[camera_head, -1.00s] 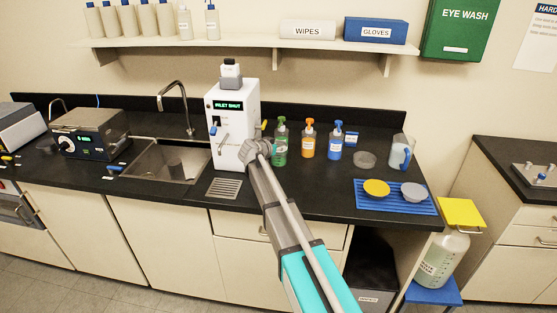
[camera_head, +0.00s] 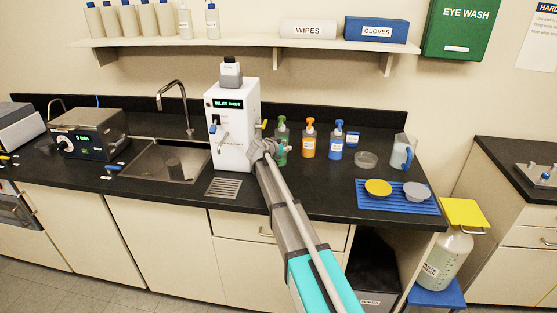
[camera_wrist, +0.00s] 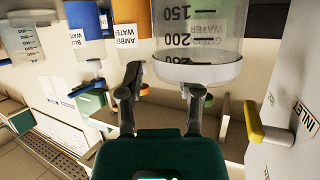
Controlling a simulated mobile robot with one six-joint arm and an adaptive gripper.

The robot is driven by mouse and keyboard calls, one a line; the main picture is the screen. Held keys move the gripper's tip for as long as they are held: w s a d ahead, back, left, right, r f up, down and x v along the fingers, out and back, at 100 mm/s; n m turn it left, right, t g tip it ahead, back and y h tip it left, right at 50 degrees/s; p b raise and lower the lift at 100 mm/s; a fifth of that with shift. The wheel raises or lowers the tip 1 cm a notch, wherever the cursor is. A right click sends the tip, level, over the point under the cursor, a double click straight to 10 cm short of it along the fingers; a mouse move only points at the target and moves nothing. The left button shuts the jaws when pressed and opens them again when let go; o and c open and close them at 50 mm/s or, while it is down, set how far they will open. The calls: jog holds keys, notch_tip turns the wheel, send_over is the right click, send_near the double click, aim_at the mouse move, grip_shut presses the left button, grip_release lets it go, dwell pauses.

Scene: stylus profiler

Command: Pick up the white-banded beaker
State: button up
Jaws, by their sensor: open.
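A clear beaker (camera_wrist: 200,30) with marks 150 and 200 and a white band (camera_wrist: 200,72) around its edge fills the top middle of the wrist view. My gripper (camera_wrist: 162,85) is open and empty. Its two fingers reach toward the beaker, which lies ahead and somewhat right of the midline. The right finger overlaps the white band in the picture; I cannot tell whether they touch. In the head view my gripper (camera_head: 262,148) is at the white machine's (camera_head: 232,140) right side, and I cannot make out the beaker there.
Green (camera_head: 281,135), orange (camera_head: 308,142) and blue-topped (camera_head: 336,145) bottles stand close behind and right of my gripper. A yellow lever (camera_wrist: 268,125) juts from the machine. A blue mat (camera_head: 372,203) with two dishes and a blue-handled jug (camera_head: 400,152) are further right. The sink (camera_head: 150,160) is left.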

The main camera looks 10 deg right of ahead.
jog(key=shift+w+d+f, duration=0.2)
jog(key=shift+w+d, duration=0.05)
jog(key=shift+w, duration=0.05)
dwell(0.4)
grip_shut()
